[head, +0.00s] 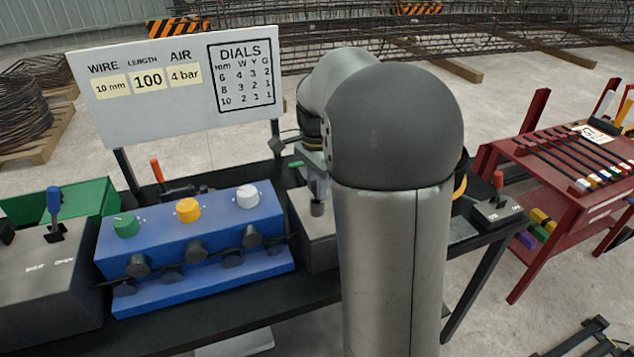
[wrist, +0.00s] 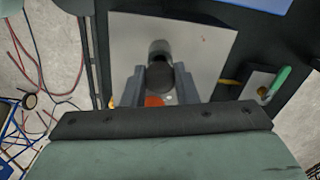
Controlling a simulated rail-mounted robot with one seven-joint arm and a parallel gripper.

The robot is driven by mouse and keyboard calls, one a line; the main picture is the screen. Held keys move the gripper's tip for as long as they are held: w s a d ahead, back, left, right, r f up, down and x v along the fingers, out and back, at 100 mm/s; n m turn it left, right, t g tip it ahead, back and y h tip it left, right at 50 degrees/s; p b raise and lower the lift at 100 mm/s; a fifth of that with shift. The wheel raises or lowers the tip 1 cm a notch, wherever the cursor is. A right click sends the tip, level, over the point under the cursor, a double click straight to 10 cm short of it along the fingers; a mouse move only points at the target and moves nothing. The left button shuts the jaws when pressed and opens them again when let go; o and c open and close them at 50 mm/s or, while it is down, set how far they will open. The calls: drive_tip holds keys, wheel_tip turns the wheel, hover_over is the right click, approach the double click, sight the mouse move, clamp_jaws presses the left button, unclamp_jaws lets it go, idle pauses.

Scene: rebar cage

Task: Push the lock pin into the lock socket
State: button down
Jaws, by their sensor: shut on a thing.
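My gripper (head: 316,188) is low over a grey box (head: 312,238) in the middle of the bench, partly hidden by my arm in the head view. In the wrist view its two fingers (wrist: 160,87) are shut on a dark, round-ended cylinder (wrist: 158,77), which looks like the lock pin. A metallic round piece (wrist: 160,48) shows just beyond it, over the pale box top (wrist: 205,50). I cannot tell whether this is part of the pin or the lock socket. How deep the pin sits is hidden.
A blue panel (head: 190,268) with green, yellow and white dials stands left of the grey box. A white sign (head: 180,85) rises behind. A green handle (wrist: 279,80) lies to the right in the wrist view. A red-lever box (head: 496,212) and red rack (head: 560,175) stand right.

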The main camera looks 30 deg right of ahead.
drive_tip(key=shift+f, duration=0.45)
drive_tip(key=c, duration=1.1)
unclamp_jaws()
drive_tip(key=shift+o, duration=0.2)
drive_tip(key=shift+r, duration=0.15)
wheel_tip(320, 180, up, 17)
drive_tip(key=shift+r, duration=0.1)
drive_tip(key=s+a+f+n, duration=0.7)
drive_tip(key=s+f+n, duration=0.1)
drive_tip(key=s+f, duration=0.3)
drive_tip(key=s+a+f+n, duration=0.7)
drive_tip(key=s+f+n, duration=0.2)
drive_tip(key=s+f, duration=0.2)
drive_tip(key=shift+s+a+f+t, duration=0.15)
drive_tip(key=shift+s+f+t, duration=0.1)
drive_tip(key=shift+t, duration=0.05)
